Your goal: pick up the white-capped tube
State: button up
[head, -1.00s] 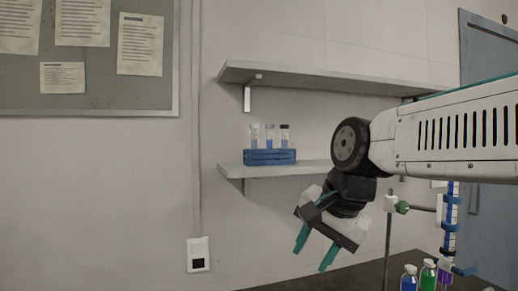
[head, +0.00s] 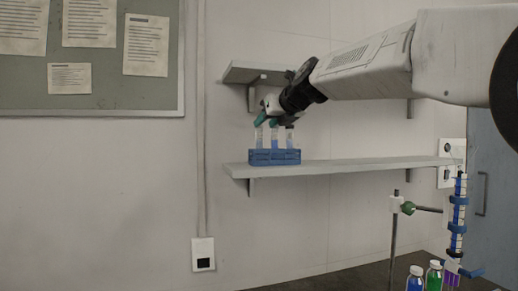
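A blue rack (head: 275,157) on the lower wall shelf holds three slim tubes upright. In the earlier view the left tube (head: 259,138) has a pale, white-looking cap. The middle tube (head: 274,141) has blue liquid, and the right tube (head: 290,140) has a dark cap. My gripper (head: 267,121) points down just above the left and middle tubes, with its teal fingers apart. The fingers cover the tops of these tubes, so their caps are hidden. I cannot tell whether a finger touches a tube.
The lower shelf (head: 370,166) is bare right of the rack. The upper shelf (head: 240,73) is close behind my arm. A clamp stand (head: 394,226) with a blue-banded column (head: 458,212) and small bottles (head: 415,278) stand on the dark bench at lower right.

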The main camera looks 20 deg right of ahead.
aim_at(262, 127)
jog(key=x, duration=0.5)
jog(key=shift+w, duration=0.1)
grip_shut()
jog(key=shift+r, duration=0.1)
jog(key=shift+r, duration=0.2)
jog(key=shift+s+d+f+t+y, duration=0.1)
jog(key=shift+s+d+t+y, duration=0.05)
jog(key=shift+s+t, duration=0.4)
jog(key=shift+s+d+f+t+y, duration=0.15)
jog(key=shift+s+t, duration=0.25)
jog(key=shift+t, duration=0.25)
jog(key=shift+s+d+t, duration=0.1)
jog(key=shift+s+t, duration=0.2)
jog(key=shift+t, duration=0.1)
